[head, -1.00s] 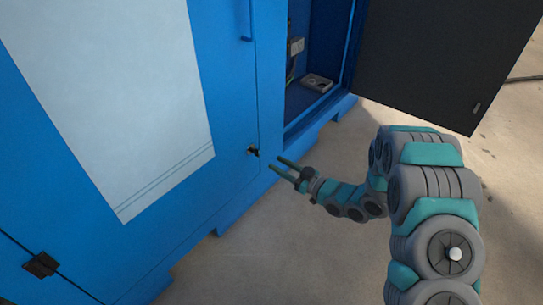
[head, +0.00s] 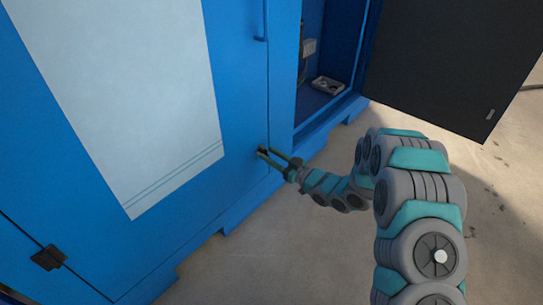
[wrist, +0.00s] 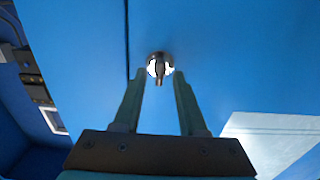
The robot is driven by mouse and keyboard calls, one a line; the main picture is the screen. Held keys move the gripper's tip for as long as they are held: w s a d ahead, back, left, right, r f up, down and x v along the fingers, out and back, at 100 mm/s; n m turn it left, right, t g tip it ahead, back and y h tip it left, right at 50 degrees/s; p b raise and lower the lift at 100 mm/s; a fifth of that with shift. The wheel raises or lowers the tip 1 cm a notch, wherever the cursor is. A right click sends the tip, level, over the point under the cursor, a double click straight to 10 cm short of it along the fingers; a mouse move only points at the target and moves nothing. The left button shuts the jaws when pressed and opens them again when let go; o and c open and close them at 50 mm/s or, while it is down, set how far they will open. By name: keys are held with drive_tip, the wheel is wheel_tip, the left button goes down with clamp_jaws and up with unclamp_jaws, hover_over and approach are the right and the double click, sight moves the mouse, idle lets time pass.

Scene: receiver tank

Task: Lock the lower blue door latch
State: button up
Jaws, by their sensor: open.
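The lower latch (wrist: 160,67) is a small dark knob on a bright round plate, set in the blue door (head: 238,100) near its right edge. In the head view the latch (head: 262,148) is partly hidden by my fingertips. My gripper (head: 267,156) is open, with its two green fingers pointing at the latch. In the wrist view my gripper (wrist: 158,78) has one finger on each side just below the latch, with a gap between. I cannot tell whether a finger touches it.
To the right is an open cabinet bay (head: 325,60) with a grey part (head: 327,85) inside. A dark open door panel (head: 440,60) stands right of it. A black hinge (head: 48,257) is at lower left. Concrete floor (head: 270,255) lies clear in front.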

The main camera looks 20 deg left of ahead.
clamp_jaws()
idle(0.3)
drive_tip(key=shift+r+m+p, duration=0.15)
drive_tip(key=shift+m+p, duration=0.15)
drive_tip(key=shift+p, duration=0.15)
drive_tip(key=shift+w+d+f+m+p, duration=0.1)
drive_tip(key=shift+m+p, duration=2.25)
drive_tip(key=shift+m, duration=0.55)
drive_tip(key=shift+w+f+m+p, duration=0.1)
drive_tip(key=shift+m+p, duration=2.25)
drive_tip(key=shift+m, duration=0.55)
drive_tip(key=shift+w+d+f+m+p, duration=0.1)
drive_tip(key=shift+m+p, duration=2.25)
drive_tip(key=shift+m, duration=0.55)
unclamp_jaws()
